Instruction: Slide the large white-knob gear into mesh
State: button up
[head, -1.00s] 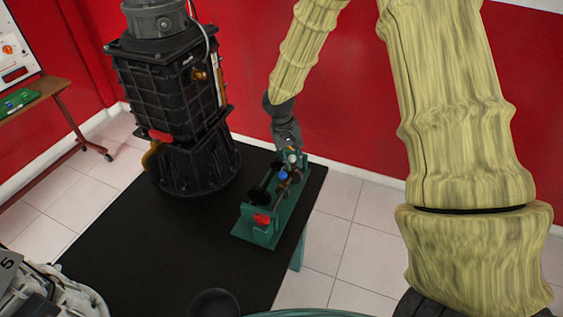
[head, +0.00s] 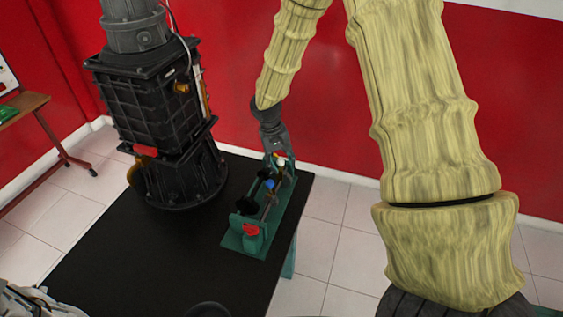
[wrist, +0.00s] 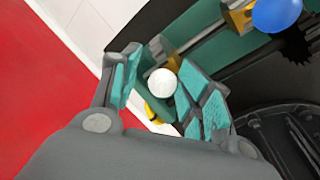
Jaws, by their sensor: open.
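The white knob (wrist: 162,82) shows in the wrist view between the two fingers of my open gripper (wrist: 165,92). I cannot see clearly whether either finger touches it. The gear under the knob is mostly hidden. In the head view my gripper (head: 277,150) reaches down over the far end of the green gear trainer (head: 240,243), and the white knob (head: 280,162) is a small pale spot there. A blue knob (head: 269,184) sits nearer along the trainer's shaft, and it also shows at the top right of the wrist view (wrist: 276,12).
The trainer stands near the right edge of the black table (head: 130,245). A red part (head: 251,229) is at its near end. A tall black machine (head: 155,110) stands to the left. A red wall is behind. The table's front left is largely bare.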

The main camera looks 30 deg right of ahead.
jog(key=shift+r, duration=0.15)
notch_tip(320, 180, up, 12)
jog(key=a, duration=0.2)
jog(key=shift+w+f, duration=0.25)
jog(key=shift+w, duration=0.15)
jog(key=shift+a, duration=0.1)
